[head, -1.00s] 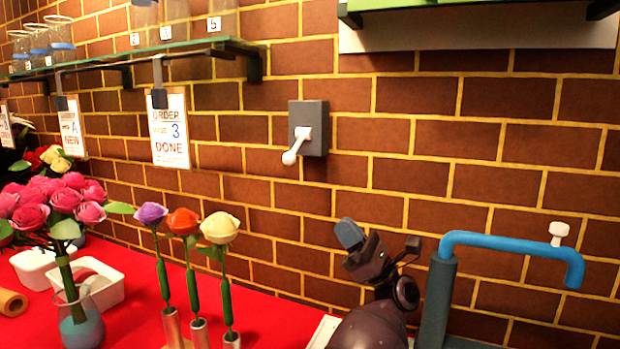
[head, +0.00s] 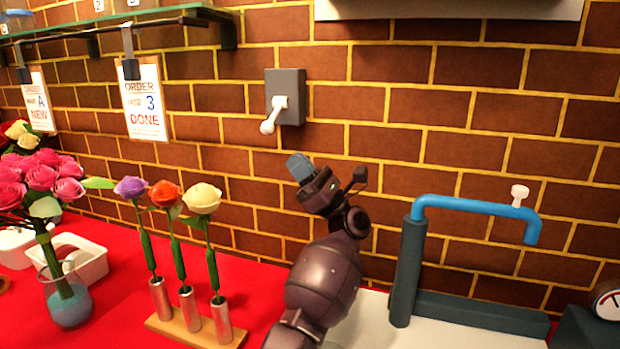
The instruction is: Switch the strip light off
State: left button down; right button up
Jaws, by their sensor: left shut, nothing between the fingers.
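A grey switch box (head: 291,88) is mounted on the brick wall in the upper middle of the head view. Its white lever (head: 270,118) slants down and to the left, ending in a rounded knob. My left gripper (head: 300,169) is below and slightly right of the switch, its blue-grey fingertips shut and empty, pointing up toward the wall. It is apart from the lever. I cannot make out the strip light itself. My right gripper is not in view.
Three flowers, one of them orange (head: 166,194), stand in a wooden holder (head: 195,333) left of my arm. A blue pipe (head: 470,206) on a dark post is to the right. A glass shelf (head: 110,24) with hanging order cards (head: 143,105) is upper left. Wall around the switch is clear.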

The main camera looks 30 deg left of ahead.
aim_at(274, 115)
pick_arm(q)
jog(key=x, duration=0.5)
jog(key=shift+a+r+p, duration=0.3)
jog(key=shift+p, duration=0.1)
